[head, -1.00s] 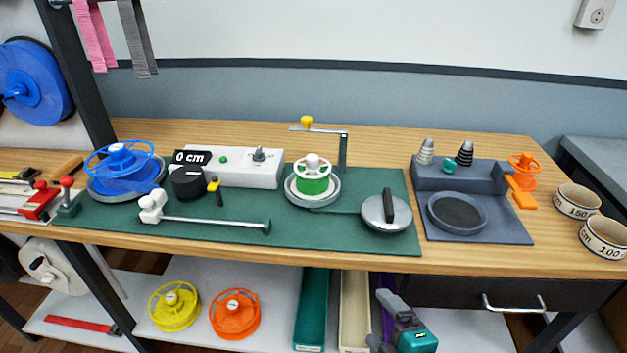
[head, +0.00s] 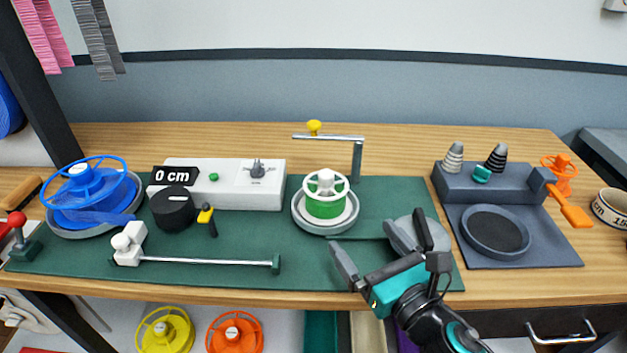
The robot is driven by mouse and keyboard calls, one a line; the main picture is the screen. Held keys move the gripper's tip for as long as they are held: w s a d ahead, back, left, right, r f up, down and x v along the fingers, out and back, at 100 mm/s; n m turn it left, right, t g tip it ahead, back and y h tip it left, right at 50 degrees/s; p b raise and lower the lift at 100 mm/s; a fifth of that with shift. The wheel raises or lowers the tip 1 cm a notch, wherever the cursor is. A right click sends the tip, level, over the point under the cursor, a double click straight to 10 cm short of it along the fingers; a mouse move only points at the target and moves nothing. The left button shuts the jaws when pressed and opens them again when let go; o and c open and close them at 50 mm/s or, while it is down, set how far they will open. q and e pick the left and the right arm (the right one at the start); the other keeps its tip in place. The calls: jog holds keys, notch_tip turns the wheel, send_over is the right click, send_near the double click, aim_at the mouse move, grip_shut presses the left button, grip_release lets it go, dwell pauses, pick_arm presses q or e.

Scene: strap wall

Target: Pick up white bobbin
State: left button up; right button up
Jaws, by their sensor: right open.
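The white bobbin (head: 326,182), with green strap wound on it, sits on a round grey turntable (head: 325,227) near the middle of the green mat. My right gripper (head: 383,244) is open and empty, in front of the bobbin and to its right. Its fingers point toward the back of the table and are apart from the bobbin. It partly hides a grey disc with a black handle (head: 408,236). My left gripper is not in view.
An arm with a yellow knob (head: 357,160) stands just behind the bobbin. A white control box (head: 225,184) and a blue reel (head: 88,192) are to the left. A grey stand with a round recess (head: 509,257) is at the right.

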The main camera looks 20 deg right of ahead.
aim_at(336, 204)
jog(key=w, duration=0.3)
jog(key=w+a+p, duration=0.1)
jog(key=w, duration=0.2)
jog(key=shift+w+a+r, duration=0.1)
jog(key=shift+w+a, duration=0.05)
jog(key=shift+w, duration=0.05)
jog(key=shift+w+a+f, duration=0.1)
jog(key=shift+w+a, duration=0.05)
jog(key=shift+w, duration=0.9)
jog(key=shift+w+a+f, duration=0.1)
jog(key=shift+w+a, duration=0.1)
jog(key=shift+w, duration=0.8)
jog(key=shift+w+a+f, duration=0.1)
jog(key=shift+w+a, duration=0.05)
jog(key=shift+w, duration=0.9)
jog(key=shift+c, duration=0.3)
jog(key=c, duration=0.7)
